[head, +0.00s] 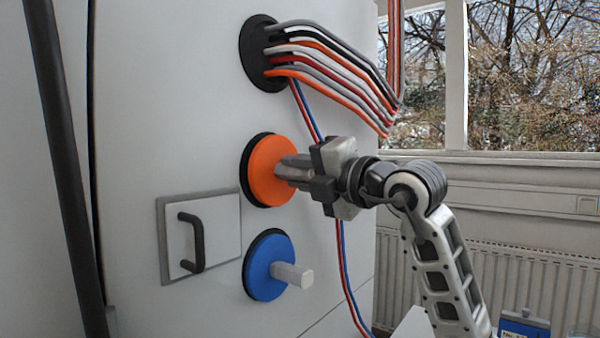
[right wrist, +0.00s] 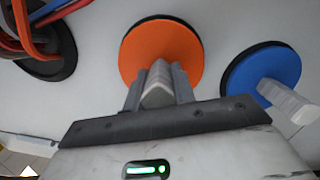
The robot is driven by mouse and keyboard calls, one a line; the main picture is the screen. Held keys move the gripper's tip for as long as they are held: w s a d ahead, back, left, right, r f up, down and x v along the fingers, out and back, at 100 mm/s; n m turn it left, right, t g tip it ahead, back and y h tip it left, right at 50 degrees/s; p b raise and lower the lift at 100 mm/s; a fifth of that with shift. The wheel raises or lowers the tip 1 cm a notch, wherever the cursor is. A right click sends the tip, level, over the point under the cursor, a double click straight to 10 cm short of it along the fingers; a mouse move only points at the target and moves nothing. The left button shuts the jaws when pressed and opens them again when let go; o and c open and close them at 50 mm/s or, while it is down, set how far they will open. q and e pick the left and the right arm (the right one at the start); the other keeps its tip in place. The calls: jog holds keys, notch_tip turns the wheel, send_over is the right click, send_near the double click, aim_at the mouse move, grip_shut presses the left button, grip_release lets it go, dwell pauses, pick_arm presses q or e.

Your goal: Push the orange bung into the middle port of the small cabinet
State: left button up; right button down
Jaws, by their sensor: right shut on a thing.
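The orange bung (head: 268,172) is a round disc with a pale grip stub, at the middle port of the white cabinet (head: 180,110). A black ring shows behind its left edge; I cannot tell how deep it sits. My right gripper (head: 296,170) is shut on the bung's stub, coming from the right. In the right wrist view the orange disc (right wrist: 160,50) lies straight ahead, with the stub (right wrist: 158,84) between the fingers. The middle port's opening is hidden behind the disc. My left gripper is not in view.
A blue bung (head: 265,270) with a free stub sits in the port below. Several cables (head: 330,65) come out of the top port and hang close above my right gripper. A hatch with a black handle (head: 190,243) is at lower left. A window and radiator (head: 530,280) stand behind.

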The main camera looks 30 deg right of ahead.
jog(key=shift+w+a+r, duration=0.15)
jog(key=shift+w+a, duration=0.05)
jog(key=shift+w, duration=0.3)
grip_release()
dwell(0.3)
jog(key=shift+s, duration=0.1)
jog(key=b+v, duration=0.3)
jog(key=v, duration=0.7)
jog(key=shift+s+b, duration=0.3)
jog(key=shift+s, duration=0.1)
dwell(0.9)
jog(key=shift+d, duration=0.1)
dwell(0.4)
